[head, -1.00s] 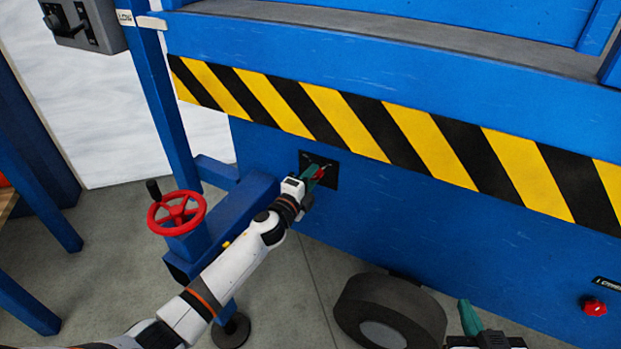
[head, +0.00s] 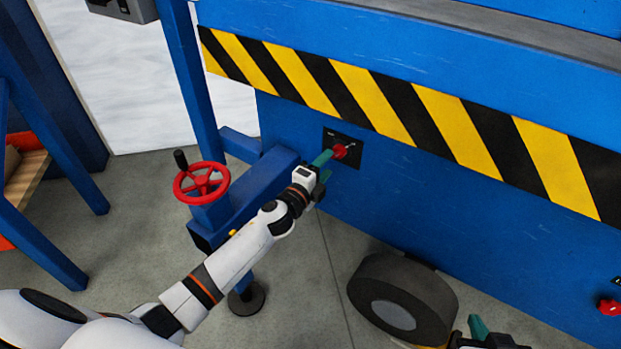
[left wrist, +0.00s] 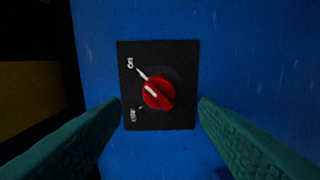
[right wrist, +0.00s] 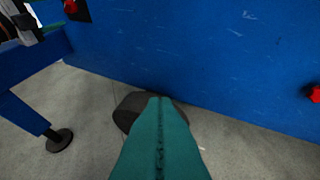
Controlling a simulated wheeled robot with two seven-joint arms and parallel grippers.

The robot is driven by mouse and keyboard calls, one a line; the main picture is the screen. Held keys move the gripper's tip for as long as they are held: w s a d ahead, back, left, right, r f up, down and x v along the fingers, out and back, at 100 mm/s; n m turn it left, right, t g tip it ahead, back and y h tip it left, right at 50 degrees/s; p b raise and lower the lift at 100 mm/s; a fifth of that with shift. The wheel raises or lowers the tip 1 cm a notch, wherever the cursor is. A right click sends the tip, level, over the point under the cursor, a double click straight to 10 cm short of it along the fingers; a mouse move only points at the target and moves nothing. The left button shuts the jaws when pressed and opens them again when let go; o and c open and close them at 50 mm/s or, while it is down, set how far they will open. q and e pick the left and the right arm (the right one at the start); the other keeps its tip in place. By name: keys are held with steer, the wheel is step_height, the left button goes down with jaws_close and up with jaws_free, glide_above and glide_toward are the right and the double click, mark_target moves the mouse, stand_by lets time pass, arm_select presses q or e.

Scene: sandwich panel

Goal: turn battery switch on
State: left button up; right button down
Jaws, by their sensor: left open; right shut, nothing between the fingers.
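The battery switch is a red rotary knob (head: 341,152) on a black plate (head: 354,160) on the blue panel. In the left wrist view the knob (left wrist: 158,93) has its white line pointing up-left, in line with the mark by the ON label (left wrist: 130,63). The OFF label (left wrist: 134,115) is lower left. My left gripper (head: 322,172) is open in front of the plate. Its fingers stand wide on both sides of the knob, apart from it. My right gripper (head: 478,327) is shut and empty at the lower right; its fingers also show in the right wrist view (right wrist: 160,102).
A red handwheel (head: 202,182) on a blue support leg stands left of my left arm. A black wheel (head: 403,300) is on the floor below the panel. Another red knob (head: 609,306) sits at the panel's far right. A striped yellow-black band (head: 437,115) runs above the switch.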

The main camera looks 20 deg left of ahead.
arm_select(q)
steer(key=s+a, duration=0.1)
steer(key=s, duration=0.6)
steer(key=shift+a+p, duration=0.2)
steer(key=shift+p, duration=0.2)
arm_select(e)
steer(key=s+f+g, duration=0.1)
steer(key=s+d+f+g, duration=0.1)
steer(key=s+f+g, duration=0.1)
steer(key=shift+s+d+h, duration=0.2)
steer(key=shift+s+h, duration=0.1)
steer(key=shift+h, duration=0.1)
arm_select(q)
steer(key=shift+s, duration=0.1)
arm_select(e)
steer(key=shift+r, duration=0.1)
